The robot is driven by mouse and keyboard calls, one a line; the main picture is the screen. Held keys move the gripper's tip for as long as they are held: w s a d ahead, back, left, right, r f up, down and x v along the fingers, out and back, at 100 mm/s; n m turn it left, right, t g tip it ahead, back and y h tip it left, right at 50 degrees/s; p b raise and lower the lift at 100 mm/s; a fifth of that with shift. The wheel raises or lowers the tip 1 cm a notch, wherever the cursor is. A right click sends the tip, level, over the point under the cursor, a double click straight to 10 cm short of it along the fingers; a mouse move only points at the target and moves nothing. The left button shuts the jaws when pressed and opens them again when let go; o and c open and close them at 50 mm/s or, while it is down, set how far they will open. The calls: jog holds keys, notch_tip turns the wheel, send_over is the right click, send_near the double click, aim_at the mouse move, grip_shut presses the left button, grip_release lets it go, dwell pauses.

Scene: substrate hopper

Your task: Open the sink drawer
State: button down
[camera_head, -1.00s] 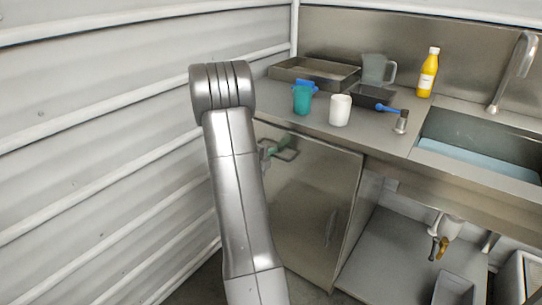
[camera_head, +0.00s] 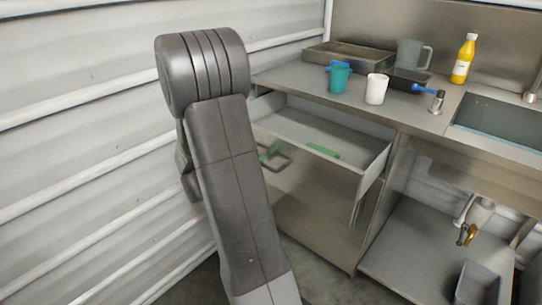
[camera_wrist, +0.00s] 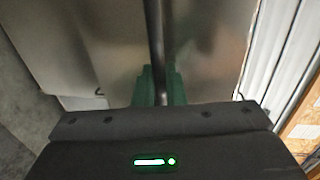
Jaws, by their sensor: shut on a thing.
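The metal sink drawer (camera_head: 372,163) is pulled out from under the counter, and its inside shows from above in the head view. My gripper, with green fingers (camera_head: 268,152), is at the drawer's front, partly hidden behind my arm. The gripper is shut on the drawer handle (camera_head: 280,164). In the wrist view the handle (camera_wrist: 154,35) is a dark bar running between the green fingers (camera_wrist: 158,86).
A green item (camera_head: 322,150) shows inside the drawer near its front. On the counter stand a teal cup (camera_head: 339,77), a white cup (camera_head: 376,89), a tray (camera_head: 340,57) and a yellow bottle (camera_head: 463,60). A ribbed wall (camera_head: 80,150) is close on the left.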

jog(key=shift+f+v, duration=0.2)
jog(key=shift+v, duration=0.8)
jog(key=shift+f+v, duration=0.2)
jog(key=shift+v, duration=0.75)
jog(key=shift+s, duration=0.1)
jog(key=c, duration=1.6)
grip_release()
jog(key=shift+a, duration=0.1)
jog(key=p+v, duration=0.1)
jog(key=v, duration=1.2)
jog(key=shift+s+a+r, duration=0.1)
jog(key=shift+s+a, duration=0.1)
jog(key=shift+s, duration=0.05)
